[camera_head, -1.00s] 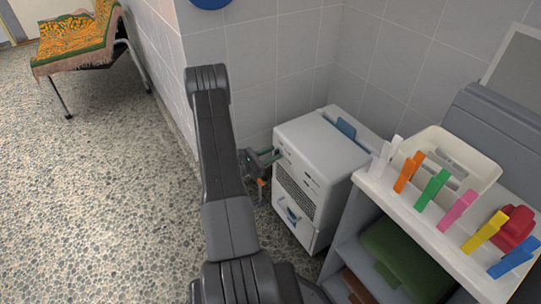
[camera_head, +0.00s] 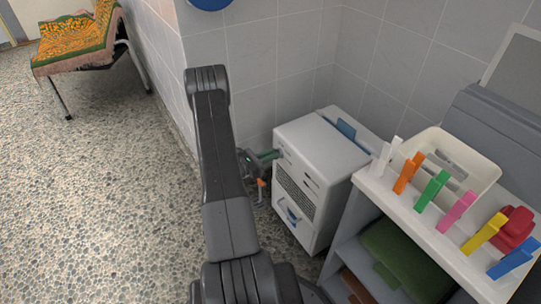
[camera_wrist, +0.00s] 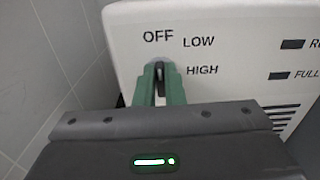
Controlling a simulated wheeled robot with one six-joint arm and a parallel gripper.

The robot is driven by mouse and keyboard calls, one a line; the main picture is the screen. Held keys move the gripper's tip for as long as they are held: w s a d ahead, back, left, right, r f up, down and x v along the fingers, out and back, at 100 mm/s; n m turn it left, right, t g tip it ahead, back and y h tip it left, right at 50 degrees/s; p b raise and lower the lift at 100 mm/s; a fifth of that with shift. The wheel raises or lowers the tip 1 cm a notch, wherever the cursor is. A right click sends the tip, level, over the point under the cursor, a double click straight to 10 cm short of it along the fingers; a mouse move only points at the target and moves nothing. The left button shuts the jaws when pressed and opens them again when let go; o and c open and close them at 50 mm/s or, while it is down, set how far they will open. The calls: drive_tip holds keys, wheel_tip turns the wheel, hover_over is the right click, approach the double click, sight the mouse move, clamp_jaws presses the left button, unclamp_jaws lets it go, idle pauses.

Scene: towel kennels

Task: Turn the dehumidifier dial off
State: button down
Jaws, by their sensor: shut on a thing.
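The dehumidifier (camera_head: 318,150) is a white box on the floor against the tiled wall. In the wrist view its white front panel (camera_wrist: 225,25) carries the labels OFF, LOW and HIGH. The dark dial (camera_wrist: 160,76) sits below OFF, its narrow grip upright and pointing toward OFF. My gripper (camera_wrist: 161,70) has its green fingers shut on the dial, one on each side, hiding part of it. In the head view my gripper (camera_head: 272,155) reaches the upper left of the dehumidifier's front; the dial cannot be made out there.
A white shelf (camera_head: 400,205) stands close to the right of the dehumidifier, with a cream bin (camera_head: 480,160) and a row of coloured clips on top. A tiled wall (camera_head: 250,80) is behind. The speckled floor (camera_head: 120,200) at left is open.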

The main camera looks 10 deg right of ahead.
drive_tip(key=c, duration=1.5)
unclamp_jaws()
drive_tip(key=p+v, duration=0.2)
drive_tip(key=v, duration=1.2)
drive_tip(key=shift+d+p, duration=0.1)
drive_tip(key=shift+p, duration=0.2)
drive_tip(key=shift+d, duration=0.1)
drive_tip(key=b+x, duration=0.2)
drive_tip(key=x, duration=1.1)
drive_tip(key=shift+w+d+b, duration=0.15)
drive_tip(key=shift+d+b, duration=0.1)
drive_tip(key=shift+b, duration=0.05)
